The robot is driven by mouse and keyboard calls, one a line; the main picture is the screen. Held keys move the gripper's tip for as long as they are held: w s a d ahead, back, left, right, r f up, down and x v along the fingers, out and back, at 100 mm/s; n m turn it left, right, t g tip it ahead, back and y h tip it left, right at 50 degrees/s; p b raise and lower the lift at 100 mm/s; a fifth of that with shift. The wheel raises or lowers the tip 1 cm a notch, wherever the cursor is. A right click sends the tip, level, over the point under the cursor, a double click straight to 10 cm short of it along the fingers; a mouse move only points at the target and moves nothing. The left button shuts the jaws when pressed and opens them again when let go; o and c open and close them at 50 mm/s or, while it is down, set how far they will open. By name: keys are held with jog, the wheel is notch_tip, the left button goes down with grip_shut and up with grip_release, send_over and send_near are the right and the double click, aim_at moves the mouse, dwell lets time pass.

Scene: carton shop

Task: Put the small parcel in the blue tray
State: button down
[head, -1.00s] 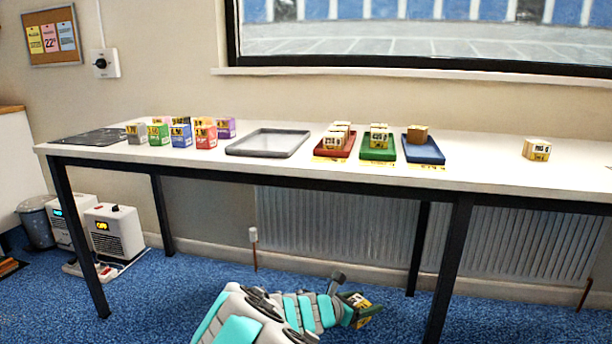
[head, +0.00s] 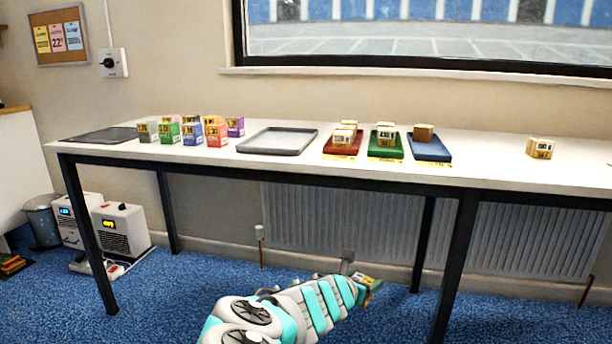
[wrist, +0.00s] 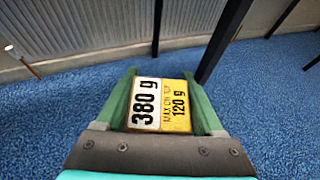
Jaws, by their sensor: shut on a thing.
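My gripper (wrist: 162,106) is shut on a parcel (wrist: 160,104) with a white and yellow label reading "380 g" and "MAX ON TOP 120 g". In the head view the held parcel (head: 370,283) is low in front of the table, below its top, partly hidden by my gripper. The blue tray (head: 436,156) lies on the table right of the green tray. A plain brown box (head: 424,133) sits in the blue tray toward its back, leaving the front of the tray bare.
The table (head: 300,165) carries a red tray (head: 338,154) and a green tray (head: 385,153), both with parcels, and an empty grey tray (head: 278,141). Several coloured boxes (head: 192,131) stand left. A lone parcel (head: 540,148) stands right. A dark table leg (head: 455,265) is near my gripper.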

notch_tip(320, 180, up, 8)
jog(key=w+n+t+y, duration=0.1)
jog(key=n+t+y, duration=0.1)
jog(key=n+y, duration=0.1)
jog(key=shift+w+n+y, duration=0.25)
jog(key=shift+n+y, duration=0.15)
jog(key=shift+f, duration=0.15)
